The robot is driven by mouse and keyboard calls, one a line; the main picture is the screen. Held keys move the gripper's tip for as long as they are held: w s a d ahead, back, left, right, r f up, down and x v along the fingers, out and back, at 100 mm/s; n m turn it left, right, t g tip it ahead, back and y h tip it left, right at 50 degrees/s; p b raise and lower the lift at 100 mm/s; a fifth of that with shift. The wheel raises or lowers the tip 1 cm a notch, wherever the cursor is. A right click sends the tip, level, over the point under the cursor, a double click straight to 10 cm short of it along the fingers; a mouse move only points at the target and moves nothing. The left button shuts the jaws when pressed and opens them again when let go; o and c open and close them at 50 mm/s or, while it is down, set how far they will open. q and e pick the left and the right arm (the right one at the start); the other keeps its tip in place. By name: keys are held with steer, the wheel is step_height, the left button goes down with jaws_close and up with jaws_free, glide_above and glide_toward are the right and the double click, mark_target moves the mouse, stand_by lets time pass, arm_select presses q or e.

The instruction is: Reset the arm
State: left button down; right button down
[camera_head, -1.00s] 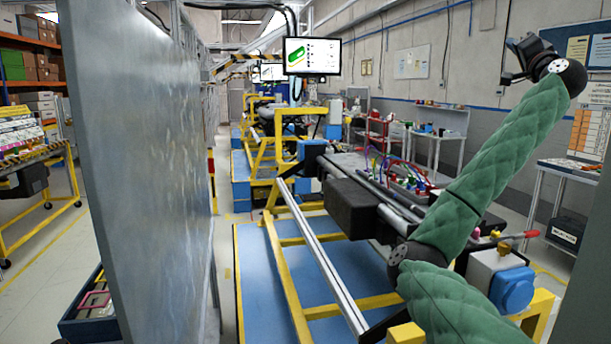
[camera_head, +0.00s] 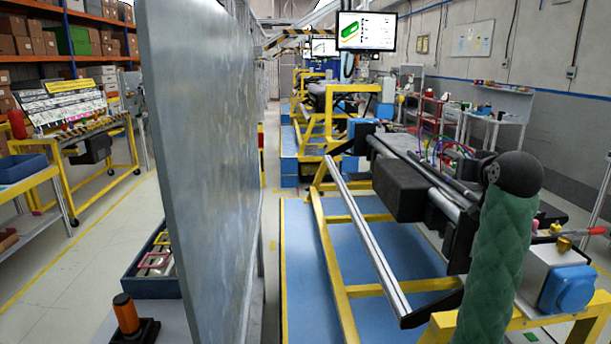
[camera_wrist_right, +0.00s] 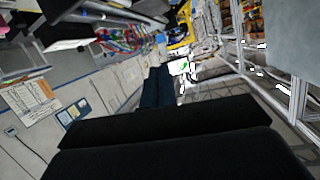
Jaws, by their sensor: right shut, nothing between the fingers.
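My right arm (camera_head: 503,262), in a green quilted sleeve, rises nearly upright at the right of the head view. Its black joint (camera_head: 515,173) is at the top. The forearm and gripper beyond that joint do not show in the head view. In the right wrist view my right gripper (camera_wrist_right: 158,84) shows as dark fingers lying together, shut and empty, with open space around their tips. My left arm and left gripper are in neither view.
A tall grey panel (camera_head: 205,150) stands left of centre. A yellow frame (camera_head: 338,262) with a metal rail and a black dashboard module (camera_head: 398,190) stands on blue flooring at right. A blue box (camera_head: 568,288) is beside my right arm. A monitor (camera_head: 365,31) hangs at the back.

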steer(key=s+a+f+n+g+y, duration=0.1)
steer(key=s+a+f+g, duration=0.1)
steer(key=s+a+f, duration=0.75)
steer(key=s+a+f+n+g+y, duration=0.15)
steer(key=s+a+f, duration=0.25)
steer(key=f, duration=1)
steer(key=s+a+f+n+g, duration=0.25)
steer(key=s+a+f, duration=0.45)
steer(key=f, duration=0.5)
steer(key=s+a+f+g, duration=0.1)
steer(key=s+f+g, duration=0.2)
steer(key=s+f, duration=0.7)
steer(key=s+a+f+g+p, duration=0.1)
steer(key=s+a+f+g, duration=0.1)
steer(key=s+f, duration=0.9)
steer(key=s+g, duration=0.1)
steer(key=s, duration=0.5)
steer(key=shift+a, duration=0.2)
steer(key=shift+f, duration=0.1)
